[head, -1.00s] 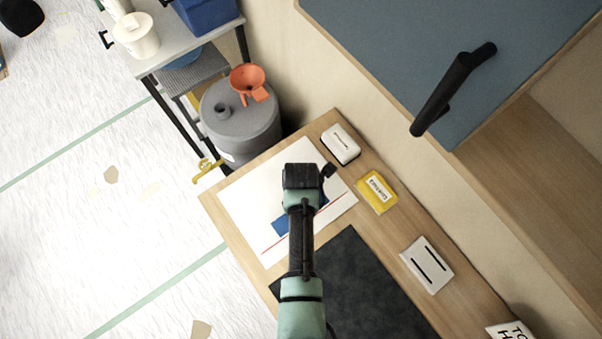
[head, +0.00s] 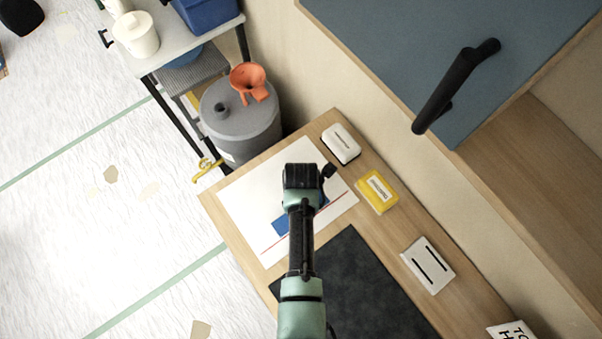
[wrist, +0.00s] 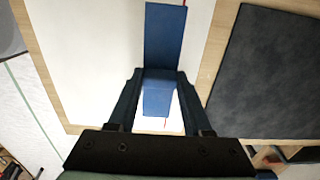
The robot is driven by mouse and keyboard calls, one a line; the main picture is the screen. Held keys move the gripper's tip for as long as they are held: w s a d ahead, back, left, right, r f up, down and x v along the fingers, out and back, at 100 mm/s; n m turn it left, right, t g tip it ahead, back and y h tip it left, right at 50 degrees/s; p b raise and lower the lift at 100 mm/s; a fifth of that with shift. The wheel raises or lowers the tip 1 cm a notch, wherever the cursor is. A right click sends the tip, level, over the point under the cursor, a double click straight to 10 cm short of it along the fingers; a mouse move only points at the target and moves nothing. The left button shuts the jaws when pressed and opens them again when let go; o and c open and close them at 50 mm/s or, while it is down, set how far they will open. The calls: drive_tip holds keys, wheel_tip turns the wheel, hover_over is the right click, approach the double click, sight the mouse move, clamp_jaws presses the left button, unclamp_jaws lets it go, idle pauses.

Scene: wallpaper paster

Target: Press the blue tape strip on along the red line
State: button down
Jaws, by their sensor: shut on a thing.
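The blue tape strip (head: 282,227) lies over the white sheet (head: 245,190), showing on both sides of my arm in the head view. The thin red line (head: 275,243) runs beside the strip's lower edge. In the wrist view the strip (wrist: 165,35) runs lengthwise between the fingers of my gripper (wrist: 157,76), which is shut on it. The strip seems creased there, and its near part (wrist: 156,103) shows below the fingers. Short bits of the red line show by its right edge. In the head view my arm hides the fingertips and the strip's middle. I cannot tell whether the strip touches the sheet.
A dark mat (head: 350,285) lies beside the sheet on the wooden table (head: 225,205). A white block (head: 340,143), a yellow block (head: 377,191) and a white slotted block (head: 428,264) line the wall side. A grey drum (head: 240,125) with an orange funnel stands beyond the table.

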drive_tip(key=shift+f+b, duration=1.1)
drive_tip(key=shift+f, duration=0.5)
idle(0.5)
drive_tip(key=shift+c, duration=1.2)
unclamp_jaws()
drive_tip(key=shift+r, duration=0.15)
